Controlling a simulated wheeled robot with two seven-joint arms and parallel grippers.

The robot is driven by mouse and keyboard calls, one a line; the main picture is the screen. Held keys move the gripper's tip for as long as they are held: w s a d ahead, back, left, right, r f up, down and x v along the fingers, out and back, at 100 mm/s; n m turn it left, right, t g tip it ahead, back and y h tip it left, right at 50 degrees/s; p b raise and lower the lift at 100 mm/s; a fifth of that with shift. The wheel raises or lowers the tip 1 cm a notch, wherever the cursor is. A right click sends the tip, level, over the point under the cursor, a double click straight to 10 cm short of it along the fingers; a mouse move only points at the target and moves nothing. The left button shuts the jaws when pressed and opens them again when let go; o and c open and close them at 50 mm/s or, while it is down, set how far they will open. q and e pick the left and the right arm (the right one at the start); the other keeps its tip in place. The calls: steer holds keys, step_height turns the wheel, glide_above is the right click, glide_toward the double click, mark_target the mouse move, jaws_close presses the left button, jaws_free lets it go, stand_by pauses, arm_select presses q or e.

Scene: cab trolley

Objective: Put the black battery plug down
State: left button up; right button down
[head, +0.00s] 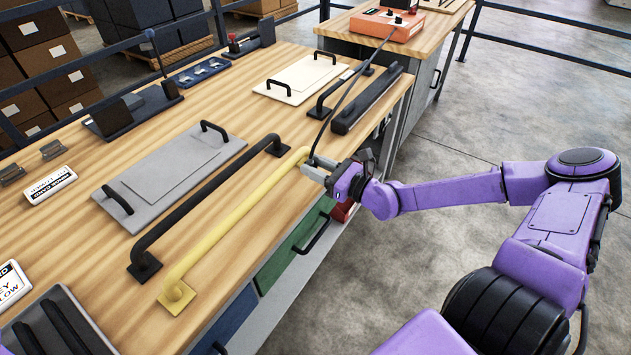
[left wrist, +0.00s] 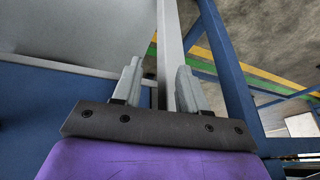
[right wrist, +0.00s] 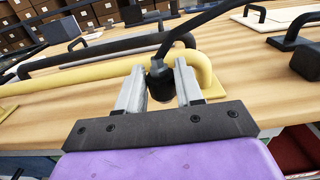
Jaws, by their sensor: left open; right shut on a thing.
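The black battery plug (right wrist: 161,82) is between the fingers of my right gripper (right wrist: 159,88), which is shut on it. A black cable runs up from the plug, and in the head view it leads to an orange box (head: 386,24) on the far bench. In the head view my right gripper (head: 316,172) is at the front edge of the wooden bench, by the far end of the yellow handle bar (head: 235,218). The plug itself is mostly hidden there. My left gripper (left wrist: 158,85) shows only in the left wrist view, open and empty, near grey and blue frame parts.
The bench (head: 225,285) carries a black bar (head: 210,200), a grey panel with handles (head: 168,178), a cream panel (head: 300,77) and a long black block (head: 366,103). Green and blue drawers are below the front edge. Bare wood lies between the panels.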

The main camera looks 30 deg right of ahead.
mark_target(316, 188)
steer(key=f+b, duration=0.2)
steer(key=f, duration=0.1)
steer(key=shift+s+a+f, duration=0.1)
steer(key=shift+a+f, duration=0.1)
steer(key=shift+f, duration=0.1)
steer(key=c, duration=0.7)
jaws_free()
steer(key=shift+c, duration=0.2)
